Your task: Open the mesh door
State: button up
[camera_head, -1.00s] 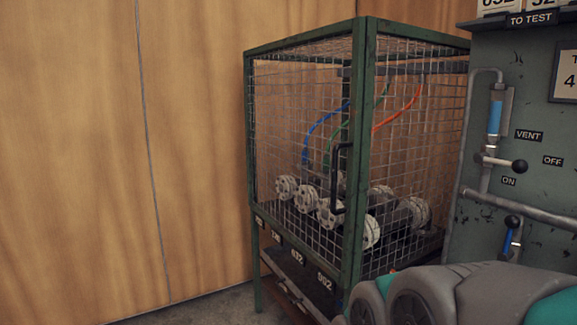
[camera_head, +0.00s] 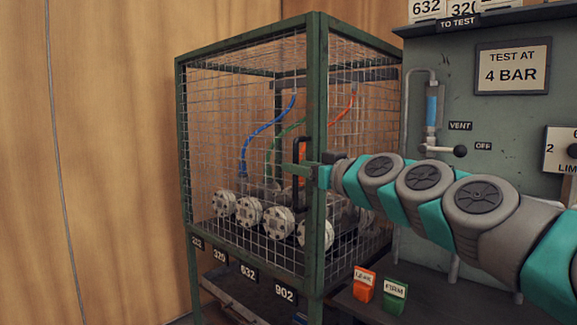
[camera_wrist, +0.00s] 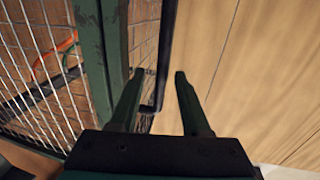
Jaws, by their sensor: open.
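The mesh door (camera_head: 240,150) is the front left panel of the green-framed cage and looks closed. Its black upright handle (camera_head: 297,196) is near the cage's front corner post (camera_head: 317,225). My gripper (camera_head: 293,171) has come across from the right, past the post, and is at the handle. In the wrist view, my gripper (camera_wrist: 160,74) is open. The handle (camera_wrist: 166,50) shows between its two fingers, with its lower bend near them. I cannot tell whether either finger touches it.
Inside the cage are flanged pipes (camera_head: 249,212) and coloured hoses. A green test panel (camera_head: 500,120) with valves stands to the right. Orange (camera_head: 364,284) and green (camera_head: 394,296) labelled blocks are below my arm. A wooden wall (camera_head: 100,160) is at left; space before the door looks clear.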

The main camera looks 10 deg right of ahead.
jog(key=x, duration=0.4)
jog(key=shift+w+a, duration=0.2)
jog(key=shift+w, duration=0.1)
grip_shut()
dwell(1.2)
